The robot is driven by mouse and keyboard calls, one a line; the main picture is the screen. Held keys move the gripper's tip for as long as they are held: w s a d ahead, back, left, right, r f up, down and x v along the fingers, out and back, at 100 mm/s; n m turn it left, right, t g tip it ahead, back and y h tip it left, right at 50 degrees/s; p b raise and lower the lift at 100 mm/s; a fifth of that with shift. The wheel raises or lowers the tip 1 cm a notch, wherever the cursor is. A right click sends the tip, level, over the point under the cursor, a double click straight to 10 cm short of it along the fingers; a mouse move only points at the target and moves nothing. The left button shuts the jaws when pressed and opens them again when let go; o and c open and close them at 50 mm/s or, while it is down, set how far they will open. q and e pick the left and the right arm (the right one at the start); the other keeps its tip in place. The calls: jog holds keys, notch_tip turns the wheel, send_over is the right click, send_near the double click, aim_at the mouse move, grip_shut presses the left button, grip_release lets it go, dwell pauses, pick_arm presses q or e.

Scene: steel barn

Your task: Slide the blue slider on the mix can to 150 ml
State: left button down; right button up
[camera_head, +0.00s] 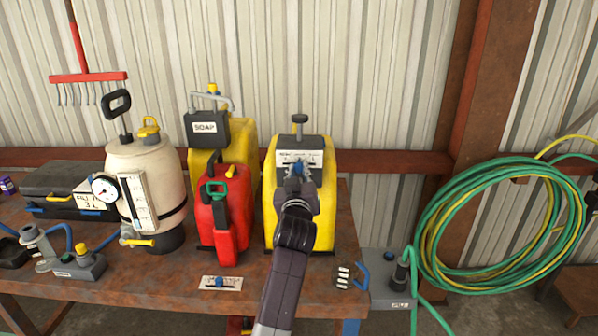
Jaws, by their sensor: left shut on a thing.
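A yellow can (270,205) with a black top and black knob stands on the workbench, and I take it to be the mix can. A white scale plate (286,157) is across its upper front, its markings too small to read. The blue slider (299,167) shows near the middle to right of the plate, partly hidden by my gripper. My left gripper (298,178) is at the can's front, shut on the blue slider. The arm hides the lower front of the can. My right gripper is out of view.
A red can (222,225) and a yellow SOAP can (238,145) stand close on the left. A cream tank (150,175) with a gauge is further left. A white plate with another blue slider (219,283) is at the bench's front edge. A grey box (385,285) and green hose (440,215) are right.

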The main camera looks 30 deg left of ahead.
aim_at(316, 165)
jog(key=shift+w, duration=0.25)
pick_arm(q)
jog(key=shift+w+d+f, duration=0.1)
jog(key=shift+w+d, duration=0.05)
jog(key=shift+d, duration=0.05)
jog(key=w+d+b, duration=0.1)
jog(key=d+b, duration=0.1)
jog(key=d, duration=0.1)
jog(key=shift+w, duration=0.35)
jog(key=shift+w+d+b, duration=0.15)
jog(key=shift+b, duration=0.15)
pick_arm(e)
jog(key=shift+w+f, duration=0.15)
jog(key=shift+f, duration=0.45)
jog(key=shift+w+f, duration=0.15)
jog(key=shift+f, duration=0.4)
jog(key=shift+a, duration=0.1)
pick_arm(q)
jog(key=c, duration=2.1)
grip_release()
jog(key=o, duration=0.3)
jog(key=shift+d, duration=0.15)
jog(key=shift+o, duration=0.2)
